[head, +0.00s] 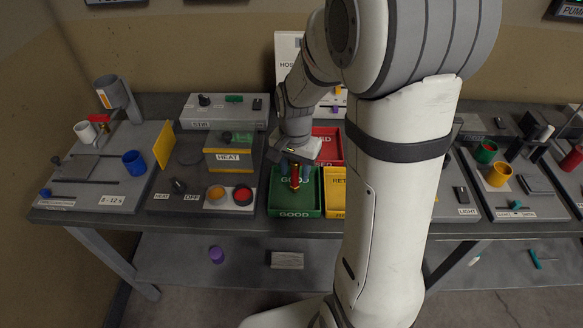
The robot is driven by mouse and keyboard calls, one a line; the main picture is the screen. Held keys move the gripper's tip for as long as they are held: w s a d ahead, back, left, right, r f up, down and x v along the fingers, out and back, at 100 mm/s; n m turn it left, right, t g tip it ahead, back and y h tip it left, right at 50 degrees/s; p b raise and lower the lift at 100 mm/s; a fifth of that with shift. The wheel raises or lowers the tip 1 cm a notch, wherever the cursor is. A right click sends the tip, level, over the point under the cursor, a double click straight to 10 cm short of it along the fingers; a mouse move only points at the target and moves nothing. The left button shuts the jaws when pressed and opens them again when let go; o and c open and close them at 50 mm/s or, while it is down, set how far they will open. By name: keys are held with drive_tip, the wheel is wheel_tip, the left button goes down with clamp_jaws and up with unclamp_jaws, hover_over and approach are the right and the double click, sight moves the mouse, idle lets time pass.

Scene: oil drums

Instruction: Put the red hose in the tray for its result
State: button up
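A small red piece with brass-coloured parts (295,181), which looks like the red hose, shows in the head view at the green tray (295,213) marked GOOD. It points up and down in the picture, under my gripper (295,168). My gripper points down over the back part of this tray. The fingers are dark and small, and I cannot tell whether they grip the piece or stand apart around it. I also cannot tell whether the piece touches the tray floor. A red tray (327,146) stands behind, and a yellow tray (336,203) marked RET stands to the right, partly hidden by my arm.
Left of the green tray are a yellow-fronted HEAT box (228,158) and a plate with orange and red round parts (230,197). A STIR unit (225,112) stands behind. A blue cup (134,162) is at the left. My arm hides the bench right of the trays.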

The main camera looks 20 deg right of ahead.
wheel_tip(320, 180, up, 11)
drive_tip(key=shift+f, duration=0.1)
drive_tip(key=shift+s+r, duration=0.15)
drive_tip(key=shift+r, duration=0.6)
drive_tip(key=s+n+t, duration=0.2)
drive_tip(key=s+n, duration=0.6)
drive_tip(key=s, duration=0.6)
drive_tip(key=shift+a+r+t, duration=0.15)
drive_tip(key=shift+a+t, duration=0.25)
drive_tip(key=shift+a, duration=0.05)
drive_tip(key=shift+s, duration=0.15)
